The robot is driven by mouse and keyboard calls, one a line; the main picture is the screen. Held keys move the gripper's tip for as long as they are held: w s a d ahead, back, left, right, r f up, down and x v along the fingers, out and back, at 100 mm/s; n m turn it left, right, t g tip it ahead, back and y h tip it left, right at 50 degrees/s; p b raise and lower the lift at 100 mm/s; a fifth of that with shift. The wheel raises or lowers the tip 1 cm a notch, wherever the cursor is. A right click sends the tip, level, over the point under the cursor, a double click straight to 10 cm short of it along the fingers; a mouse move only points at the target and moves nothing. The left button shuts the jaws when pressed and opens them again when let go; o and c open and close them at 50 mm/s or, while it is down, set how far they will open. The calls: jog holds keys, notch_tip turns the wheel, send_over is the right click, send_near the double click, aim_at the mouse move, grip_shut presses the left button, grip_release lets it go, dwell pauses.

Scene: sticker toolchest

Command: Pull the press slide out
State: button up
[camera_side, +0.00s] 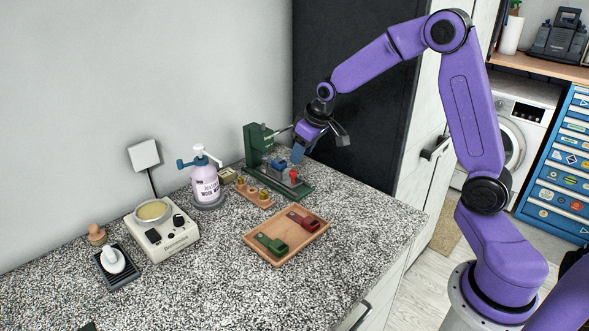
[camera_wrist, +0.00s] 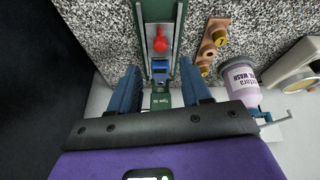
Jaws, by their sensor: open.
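The green press (camera_side: 256,143) stands at the back of the speckled counter beside the dark panel. Its long base with metal rails (camera_wrist: 145,28) carries the slide, which has a red knob (camera_wrist: 160,43) and a blue block (camera_wrist: 160,69). The red knob also shows in the side view (camera_side: 293,175). My gripper (camera_side: 297,154) is over the press, pointing down. In the wrist view my gripper (camera_wrist: 160,68) is open, with one blue finger on each side of the blue block and the red knob beyond the fingertips. I cannot tell whether the fingers touch anything.
A wooden strip with brass pieces (camera_side: 254,192) lies close beside the press. A pump bottle (camera_side: 205,184) stands left of it. The dark panel (camera_side: 345,100) rises behind. The counter's front right is clear.

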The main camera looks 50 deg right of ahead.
aim_at(293, 172)
jog(key=x, duration=0.7)
jog(key=shift+w+f, duration=0.15)
jog(key=shift+f, duration=0.25)
